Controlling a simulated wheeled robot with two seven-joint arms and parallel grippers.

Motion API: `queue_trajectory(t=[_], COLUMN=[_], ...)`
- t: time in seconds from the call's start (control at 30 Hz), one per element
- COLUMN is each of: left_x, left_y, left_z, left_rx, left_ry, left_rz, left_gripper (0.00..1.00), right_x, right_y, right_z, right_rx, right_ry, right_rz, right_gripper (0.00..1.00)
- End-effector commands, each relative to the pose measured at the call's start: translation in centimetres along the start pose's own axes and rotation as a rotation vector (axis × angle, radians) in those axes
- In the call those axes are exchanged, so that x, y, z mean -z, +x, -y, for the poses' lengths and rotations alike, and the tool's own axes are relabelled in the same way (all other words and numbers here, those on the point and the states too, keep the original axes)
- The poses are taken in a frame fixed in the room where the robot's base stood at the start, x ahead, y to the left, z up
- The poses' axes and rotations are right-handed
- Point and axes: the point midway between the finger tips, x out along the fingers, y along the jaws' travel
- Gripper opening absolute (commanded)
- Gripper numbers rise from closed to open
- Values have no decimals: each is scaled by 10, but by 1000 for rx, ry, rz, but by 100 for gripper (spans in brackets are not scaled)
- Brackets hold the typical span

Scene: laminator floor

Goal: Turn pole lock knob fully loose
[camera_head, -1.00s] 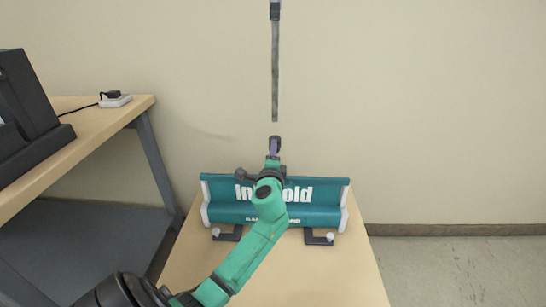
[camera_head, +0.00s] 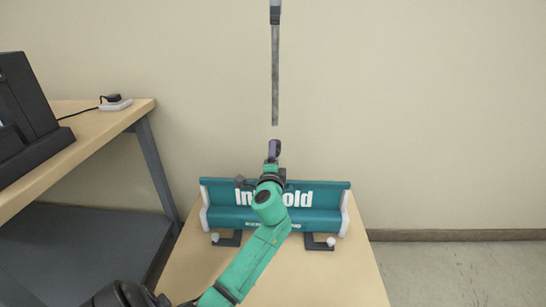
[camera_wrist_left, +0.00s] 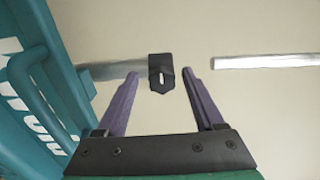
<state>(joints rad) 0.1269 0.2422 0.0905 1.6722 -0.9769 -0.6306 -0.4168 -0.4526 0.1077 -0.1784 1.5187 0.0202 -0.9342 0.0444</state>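The dark lock knob (camera_wrist_left: 161,72) sits on the pole (camera_wrist_left: 115,70) in the left wrist view, with a small pale slot in its lower end. My left gripper (camera_wrist_left: 163,78) has its two purple fingers apart, one on each side of the knob, with a gap visible on both sides. In the head view my left gripper (camera_head: 273,150) is above the teal banner base (camera_head: 325,197), in line with the upright pole (camera_head: 275,85); the wrist hides the knob there. A bright pole section (camera_wrist_left: 265,62) shows farther right in the wrist view. My right gripper is not in view.
The teal base stands on a wooden table (camera_head: 320,280) with dark feet (camera_head: 318,244) in front. A wooden workbench (camera_head: 100,135) with a black machine (camera_head: 28,95) stands at the left. The wall is close behind; floor is free at the right.

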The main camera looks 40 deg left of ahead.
Motion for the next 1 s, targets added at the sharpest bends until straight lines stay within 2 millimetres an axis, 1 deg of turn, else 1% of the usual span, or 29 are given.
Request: queue_trajectory(t=[0.2,0.27,0.33,0.37,0.47,0.6,0.7,0.8,0.9,1.0], left_x=[0,0,1,1,0,0,0,0,0,0], left_y=[-1,-4,-12,-17,-40,-82,-110,-131,-143,-146], left_z=[1,1,1,1,0,-1,-2,-2,-1,0], left_rx=[2,2,2,1,0,-2,-2,-2,-1,1], left_ry=[1,1,0,1,-1,-1,-1,0,1,0], left_rz=[0,-1,-2,-3,-3,-1,-1,-1,0,0], left_gripper=[70,70,70,70,70,70,70,70,70,70], right_x=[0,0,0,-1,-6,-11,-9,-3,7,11], right_y=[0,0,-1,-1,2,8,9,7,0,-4], right_z=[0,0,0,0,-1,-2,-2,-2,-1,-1], right_rx=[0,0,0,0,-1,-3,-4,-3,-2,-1], right_ry=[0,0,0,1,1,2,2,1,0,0], right_rz=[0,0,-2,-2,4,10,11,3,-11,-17], right_gripper=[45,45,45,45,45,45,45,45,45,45])
